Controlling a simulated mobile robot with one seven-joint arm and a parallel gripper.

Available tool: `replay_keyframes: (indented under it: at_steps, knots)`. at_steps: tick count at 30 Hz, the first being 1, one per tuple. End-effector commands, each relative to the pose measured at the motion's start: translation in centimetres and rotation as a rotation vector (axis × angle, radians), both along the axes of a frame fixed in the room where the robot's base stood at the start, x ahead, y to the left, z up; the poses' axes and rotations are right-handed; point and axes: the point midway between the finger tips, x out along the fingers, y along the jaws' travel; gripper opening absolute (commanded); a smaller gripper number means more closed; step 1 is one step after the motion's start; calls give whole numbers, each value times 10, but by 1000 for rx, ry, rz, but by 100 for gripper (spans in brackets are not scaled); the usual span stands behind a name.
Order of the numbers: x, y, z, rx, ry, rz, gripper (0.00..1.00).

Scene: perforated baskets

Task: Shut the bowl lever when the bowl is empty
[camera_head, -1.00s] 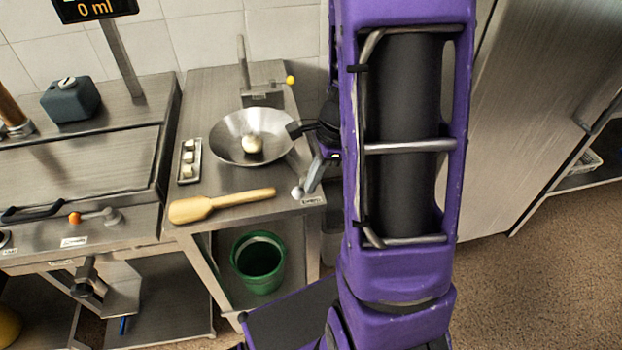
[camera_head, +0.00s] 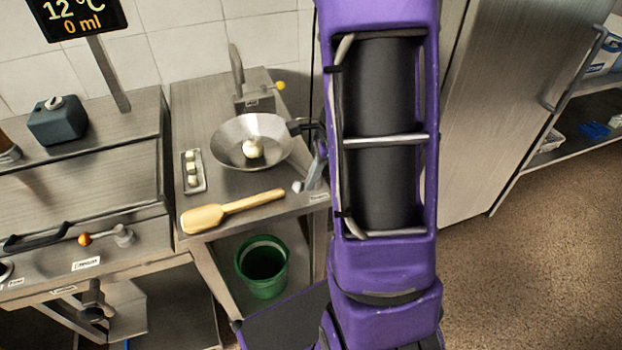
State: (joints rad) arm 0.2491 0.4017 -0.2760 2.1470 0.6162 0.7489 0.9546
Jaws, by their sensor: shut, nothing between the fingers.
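A metal bowl (camera_head: 226,146) sits on the steel counter, with a dark piece (camera_head: 301,127) at its right rim that looks like a handle. A pale round lump (camera_head: 253,149) lies in the bowl, so it is not empty. A lever with a pale ball end (camera_head: 298,187) is at the counter's front right corner, partly behind my arm. Another lever with a yellow knob (camera_head: 280,86) is on a metal box behind the bowl. The labels are too small to read, so I cannot tell which is the bowl lever. My gripper is hidden behind my purple arm.
A small tray (camera_head: 202,184) with several pale pieces lies left of the bowl. A wooden spatula (camera_head: 203,218) lies in front. A green bucket (camera_head: 262,267) stands below. A lever with an orange knob (camera_head: 84,239) is on the left unit. A steel cabinet (camera_head: 500,110) stands right.

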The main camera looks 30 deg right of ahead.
Motion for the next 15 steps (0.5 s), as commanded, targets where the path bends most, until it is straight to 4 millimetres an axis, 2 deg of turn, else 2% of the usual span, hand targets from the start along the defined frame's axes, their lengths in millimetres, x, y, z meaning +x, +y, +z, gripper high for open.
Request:
replay_keyframes:
  at_steps: [6,15]
  knots:
    - [5,4,1,-1,-1,-217,0]
    - [12,9,0,0,-1,-385,0]
